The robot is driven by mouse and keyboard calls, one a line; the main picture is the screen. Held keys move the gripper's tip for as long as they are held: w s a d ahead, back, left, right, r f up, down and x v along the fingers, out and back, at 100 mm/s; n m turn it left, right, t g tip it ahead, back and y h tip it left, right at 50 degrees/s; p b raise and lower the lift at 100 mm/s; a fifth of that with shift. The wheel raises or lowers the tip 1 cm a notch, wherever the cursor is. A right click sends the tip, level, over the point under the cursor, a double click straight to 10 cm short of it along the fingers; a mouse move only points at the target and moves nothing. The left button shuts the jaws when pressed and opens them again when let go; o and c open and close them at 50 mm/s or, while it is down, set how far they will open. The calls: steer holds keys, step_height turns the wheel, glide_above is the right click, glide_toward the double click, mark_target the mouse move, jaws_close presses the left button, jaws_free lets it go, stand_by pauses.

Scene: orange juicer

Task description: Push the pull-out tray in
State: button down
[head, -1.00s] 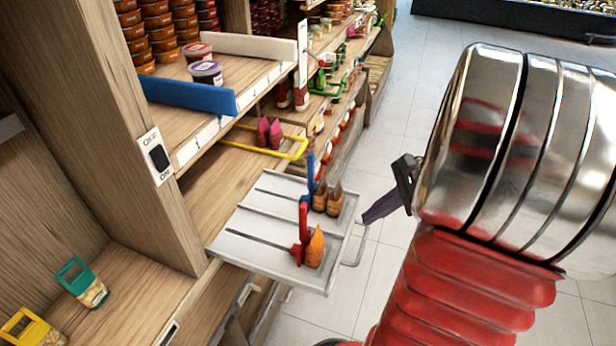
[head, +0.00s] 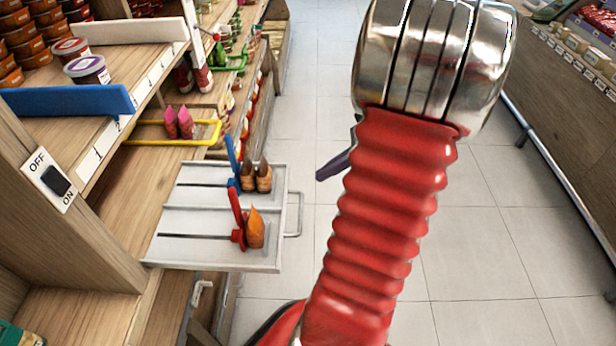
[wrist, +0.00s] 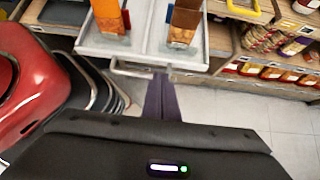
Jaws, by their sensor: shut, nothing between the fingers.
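The pull-out tray (head: 190,222) is a pale grey flat tray with two slots, jutting out from the wooden shelf into the aisle. Its wire handle (head: 296,214) is on the outer right edge. A red slider with an orange piece (head: 256,228) and a blue slider with brown pieces (head: 256,178) stand on it. My gripper (head: 320,178) is shut and empty, its dark purple fingers just right of the handle, with a small gap in the head view. In the wrist view the fingertips (wrist: 162,78) point at the tray's front near the handle (wrist: 140,70). My arm hides most of the gripper in the head view.
Shelves with jars and a yellow frame (head: 170,142) stand behind the tray. An on/off switch (head: 54,180) is on the wooden post at left. The tiled aisle floor is clear; another shelf (head: 575,110) lines the right side.

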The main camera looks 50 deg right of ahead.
mark_target(274, 194)
steer(key=x, duration=0.9)
steer(key=shift+w+a+f, duration=0.15)
steer(key=shift+a+f, duration=0.05)
steer(key=shift+a, duration=0.05)
steer(key=shift+w+a+r, duration=0.1)
steer(key=shift+w+a, duration=0.45)
steer(key=shift+w, duration=0.2)
steer(key=shift+w+a, duration=0.55)
steer(key=shift+w, duration=0.15)
steer(key=shift+w, duration=0.15)
